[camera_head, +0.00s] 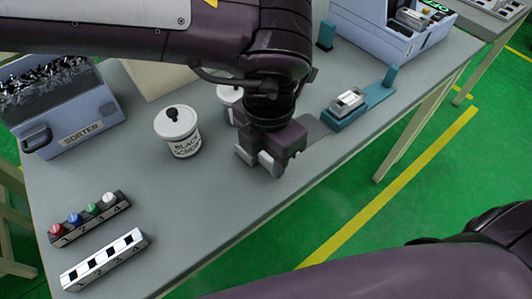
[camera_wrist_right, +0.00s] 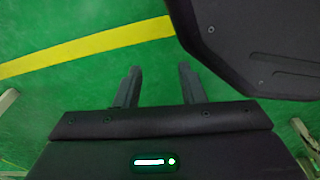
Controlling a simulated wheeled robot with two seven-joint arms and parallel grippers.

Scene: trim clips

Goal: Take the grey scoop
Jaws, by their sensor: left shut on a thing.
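My left gripper (camera_head: 268,162) points down low over the grey table near its front edge, its light grey fingers close together. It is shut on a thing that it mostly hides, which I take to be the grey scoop. A flat dark grey piece (camera_head: 316,129) shows just right of the gripper, beside a teal fixture; I cannot tell whether it is part of the scoop. My right gripper (camera_wrist_right: 158,85) is open and empty above the green floor, its two fingers well apart.
The teal fixture (camera_head: 376,98) holds a metal part. A blue sorter bin (camera_head: 75,125) and two numbered racks (camera_head: 103,258) are at left.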

